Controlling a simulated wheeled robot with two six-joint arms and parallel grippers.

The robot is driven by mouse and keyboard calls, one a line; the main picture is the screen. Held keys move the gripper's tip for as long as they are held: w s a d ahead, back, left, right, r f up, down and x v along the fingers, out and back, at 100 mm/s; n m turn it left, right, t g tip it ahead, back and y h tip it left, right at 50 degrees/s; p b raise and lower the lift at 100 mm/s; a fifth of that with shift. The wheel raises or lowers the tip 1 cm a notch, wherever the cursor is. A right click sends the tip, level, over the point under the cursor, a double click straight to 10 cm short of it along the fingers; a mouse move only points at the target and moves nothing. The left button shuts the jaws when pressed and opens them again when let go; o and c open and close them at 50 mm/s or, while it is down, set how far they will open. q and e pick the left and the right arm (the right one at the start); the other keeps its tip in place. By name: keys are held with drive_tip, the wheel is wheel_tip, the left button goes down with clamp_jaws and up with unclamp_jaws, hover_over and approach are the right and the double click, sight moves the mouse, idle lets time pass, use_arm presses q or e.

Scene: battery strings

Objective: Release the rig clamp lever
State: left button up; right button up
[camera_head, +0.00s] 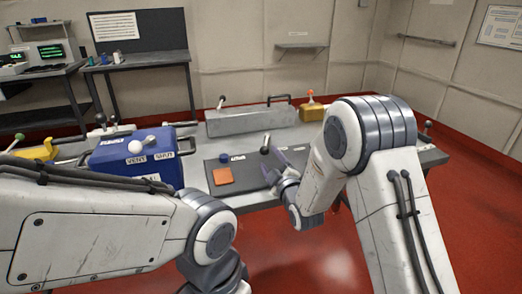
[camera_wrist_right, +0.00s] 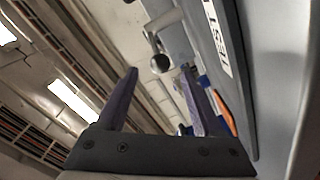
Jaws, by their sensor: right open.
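In the right wrist view the two purple fingers (camera_wrist_right: 158,92) are spread. A shiny round knob (camera_wrist_right: 160,63) shows beyond them, between the fingertips in the picture and apart from them. My left arm crosses the lower left; its gripper is not in view.
An orange pad (camera_head: 223,176) and a blue cap (camera_head: 224,158) lie on the mat. A blue box (camera_head: 140,160) marked VENT and SHUT stands left.

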sight(265, 144)
drive_tip(key=x, duration=0.9)
clamp_jaws()
idle(1.3)
